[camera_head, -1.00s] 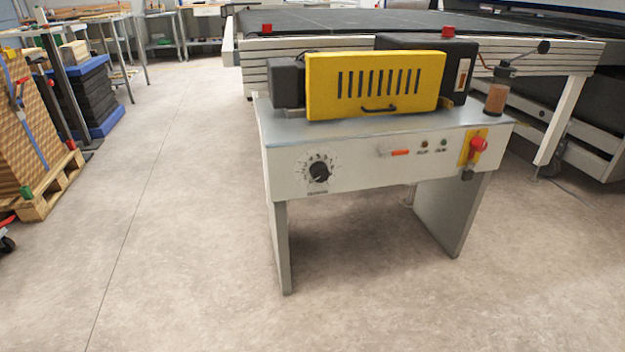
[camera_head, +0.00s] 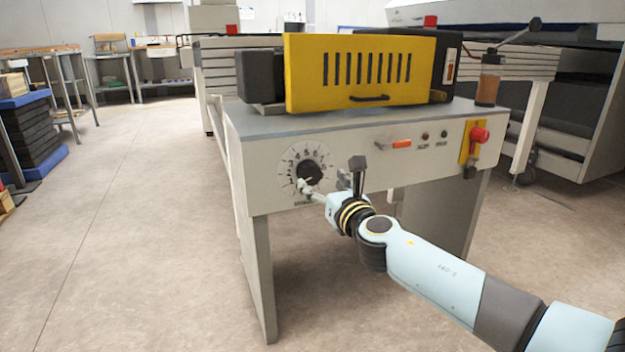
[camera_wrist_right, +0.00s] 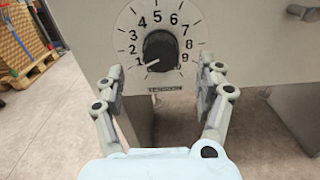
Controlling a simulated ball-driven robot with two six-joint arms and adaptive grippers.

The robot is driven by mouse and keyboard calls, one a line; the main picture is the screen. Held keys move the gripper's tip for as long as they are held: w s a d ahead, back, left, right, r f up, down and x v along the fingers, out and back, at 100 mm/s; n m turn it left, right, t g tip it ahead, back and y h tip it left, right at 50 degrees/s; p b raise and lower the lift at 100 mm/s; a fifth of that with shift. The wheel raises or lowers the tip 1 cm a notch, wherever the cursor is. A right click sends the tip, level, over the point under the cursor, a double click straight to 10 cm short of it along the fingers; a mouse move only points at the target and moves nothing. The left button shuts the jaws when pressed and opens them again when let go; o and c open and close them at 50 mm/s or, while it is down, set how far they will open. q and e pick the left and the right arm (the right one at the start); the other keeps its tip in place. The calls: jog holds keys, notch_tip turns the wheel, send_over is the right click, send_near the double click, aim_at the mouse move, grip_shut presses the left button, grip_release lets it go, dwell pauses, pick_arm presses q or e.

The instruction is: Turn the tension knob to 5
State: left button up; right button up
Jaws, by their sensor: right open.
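The tension knob (camera_head: 309,172) is a round black knob on the white front panel of the roller coater, inside a dial numbered around its rim. In the right wrist view the knob (camera_wrist_right: 160,50) has a white pointer line aimed at the lower left, near the 1. The 5 is at the top of the dial. My right gripper (camera_head: 318,185) is in front of the dial, and its fingers partly cover the dial's lower part in the head view. In the wrist view the gripper (camera_wrist_right: 162,85) is open, its fingers apart and empty below the knob. My left gripper is out of view.
The machine's yellow guard (camera_head: 360,75) sits on its top. An orange switch (camera_head: 401,144) and a red stop button (camera_head: 479,135) are on the panel right of the dial. A dark stack (camera_head: 30,140) is at the left. The floor in front is clear.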

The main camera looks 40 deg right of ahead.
aim_at(313, 174)
jog(key=x, duration=0.5)
jog(key=shift+f+b, duration=0.15)
jog(key=shift+b, duration=0.25)
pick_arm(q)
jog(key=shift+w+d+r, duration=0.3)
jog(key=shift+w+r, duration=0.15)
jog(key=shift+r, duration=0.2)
pick_arm(e)
jog(key=shift+w+d, duration=0.15)
jog(key=shift+w, duration=0.5)
jog(key=c, duration=1.2)
jog(key=shift+o, duration=0.2)
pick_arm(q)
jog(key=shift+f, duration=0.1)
pick_arm(e)
jog(key=shift+m, duration=0.3)
